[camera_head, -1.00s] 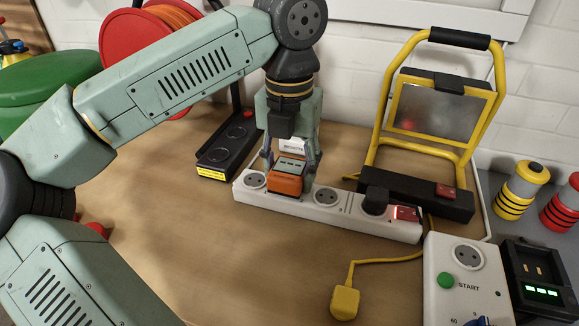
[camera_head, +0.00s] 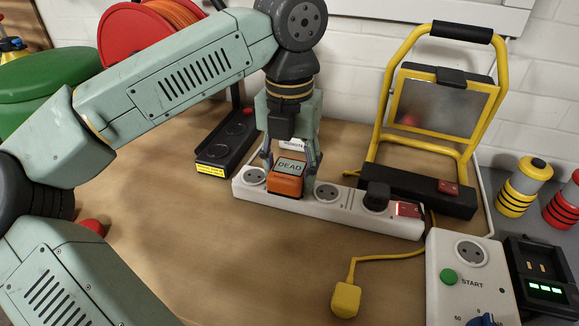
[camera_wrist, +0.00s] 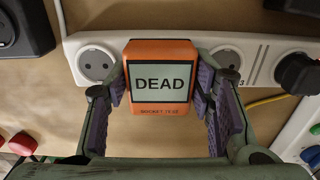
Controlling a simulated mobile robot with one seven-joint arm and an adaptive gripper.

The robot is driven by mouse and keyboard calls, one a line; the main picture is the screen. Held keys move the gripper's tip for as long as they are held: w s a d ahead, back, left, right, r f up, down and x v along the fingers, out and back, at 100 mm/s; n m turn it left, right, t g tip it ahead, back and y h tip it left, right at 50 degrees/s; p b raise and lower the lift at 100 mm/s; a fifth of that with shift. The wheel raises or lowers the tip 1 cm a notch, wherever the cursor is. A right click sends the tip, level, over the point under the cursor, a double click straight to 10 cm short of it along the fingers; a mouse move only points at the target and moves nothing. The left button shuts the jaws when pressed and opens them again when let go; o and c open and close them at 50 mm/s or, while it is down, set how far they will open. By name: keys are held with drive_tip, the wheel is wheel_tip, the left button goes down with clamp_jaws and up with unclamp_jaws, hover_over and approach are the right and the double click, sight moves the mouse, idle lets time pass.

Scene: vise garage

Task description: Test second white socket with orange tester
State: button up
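The orange tester (camera_head: 287,184) sits on the white power strip (camera_head: 344,211), over the second socket from the left, which it hides. Its screen reads DEAD, clearest on the tester in the wrist view (camera_wrist: 160,80). My gripper (camera_head: 289,165) is around the tester, with a finger at each side; in the wrist view (camera_wrist: 160,90) both finger pads lie against or very close to its sides. The first socket (camera_head: 254,177) and third socket (camera_head: 326,195) are empty. A black plug (camera_head: 375,197) fills the fourth socket. The strip's red switch (camera_head: 409,210) is lit.
A yellow work lamp (camera_head: 444,105) stands behind the strip. A black socket box (camera_head: 229,145) lies behind left. A yellow plug (camera_head: 346,300) lies in front, and a white timer box (camera_head: 467,280) stands right.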

sight(289, 168)
drive_tip(key=o, duration=0.5)
wheel_tip(289, 168, up, 12)
drive_tip(key=shift+r, duration=0.1)
idle(0.5)
